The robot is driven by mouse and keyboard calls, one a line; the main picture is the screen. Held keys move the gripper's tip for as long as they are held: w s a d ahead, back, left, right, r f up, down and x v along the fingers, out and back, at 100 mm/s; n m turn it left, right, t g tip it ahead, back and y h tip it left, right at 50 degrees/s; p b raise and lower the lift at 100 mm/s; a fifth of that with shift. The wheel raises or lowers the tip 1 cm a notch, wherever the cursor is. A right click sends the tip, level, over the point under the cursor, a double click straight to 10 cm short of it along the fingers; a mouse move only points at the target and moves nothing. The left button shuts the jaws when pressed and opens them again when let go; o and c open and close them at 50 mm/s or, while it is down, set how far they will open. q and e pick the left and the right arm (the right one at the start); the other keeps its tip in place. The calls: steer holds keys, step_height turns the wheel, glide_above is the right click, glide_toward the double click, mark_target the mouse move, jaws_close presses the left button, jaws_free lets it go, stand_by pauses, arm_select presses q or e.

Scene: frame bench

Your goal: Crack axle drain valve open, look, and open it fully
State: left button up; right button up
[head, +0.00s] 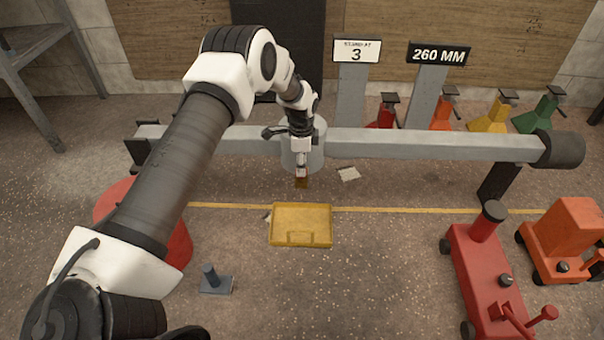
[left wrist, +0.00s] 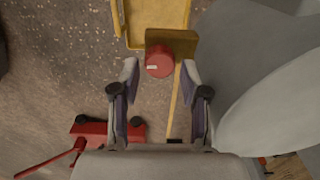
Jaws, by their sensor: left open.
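The axle drain valve shows in the left wrist view as a red round knob (left wrist: 158,66) with a white mark, on a brass-coloured block (left wrist: 180,42). In the head view the brass block (head: 301,183) shows below the grey axle housing (head: 317,158). My left gripper (head: 302,172) is at the valve, in front of the housing. In the left wrist view the left gripper (left wrist: 159,70) is open, with one fingertip on each side of the knob. Whether the fingers touch it I cannot tell. A yellow tray (head: 300,209) lies on the floor below. My right gripper is not in view.
The grey axle beam (head: 440,146) runs across the bench. A red trolley jack (head: 480,265) and an orange machine (head: 565,240) stand at right. Several coloured stands, including a yellow one (head: 492,118), are behind. A red drum (head: 180,240) is partly hidden by my arm.

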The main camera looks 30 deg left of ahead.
arm_select(q)
steer(key=shift+f, duration=0.9)
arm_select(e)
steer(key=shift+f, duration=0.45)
arm_select(q)
jaws_close()
steer(key=shift+r, duration=0.1)
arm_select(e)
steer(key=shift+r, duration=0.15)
